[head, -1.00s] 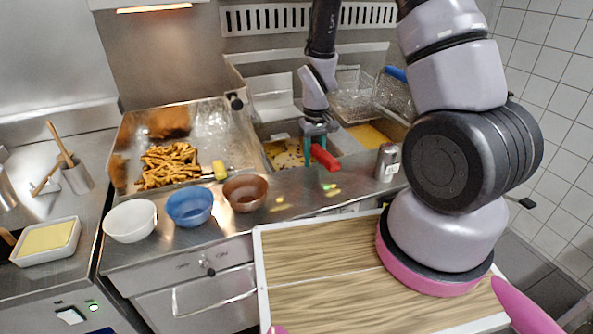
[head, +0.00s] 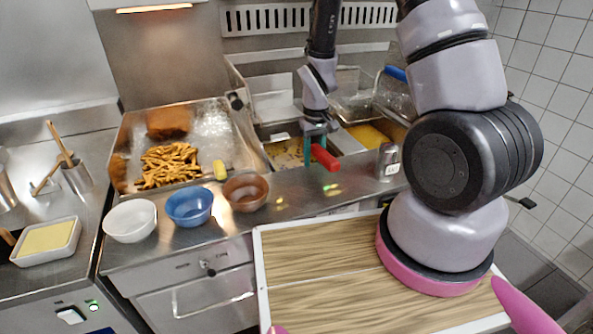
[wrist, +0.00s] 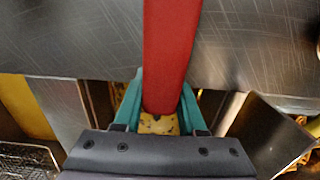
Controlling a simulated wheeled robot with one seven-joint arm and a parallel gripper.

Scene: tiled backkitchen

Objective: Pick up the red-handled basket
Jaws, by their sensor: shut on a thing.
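The red handle (head: 325,157) of the basket sticks out toward me over the counter edge of the fryer. It also shows in the wrist view (wrist: 168,50), running up the middle of the picture. My gripper (head: 315,138) has its teal fingers on either side of the handle and is shut on it; the wrist view also shows my gripper (wrist: 160,95) this way. The basket's body is mostly hidden by my gripper and the fryer edge. Yellowish contents with dark bits (head: 286,154) show in the left fryer well, and I cannot tell whether they lie in the basket.
A blue-handled wire basket (head: 395,75) is behind at the right. A metal shaker (head: 388,160) stands right of the handle. White (head: 130,221), blue (head: 189,207) and brown (head: 245,192) bowls line the counter at left. A tray of fries (head: 168,166) is beside the fryer.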

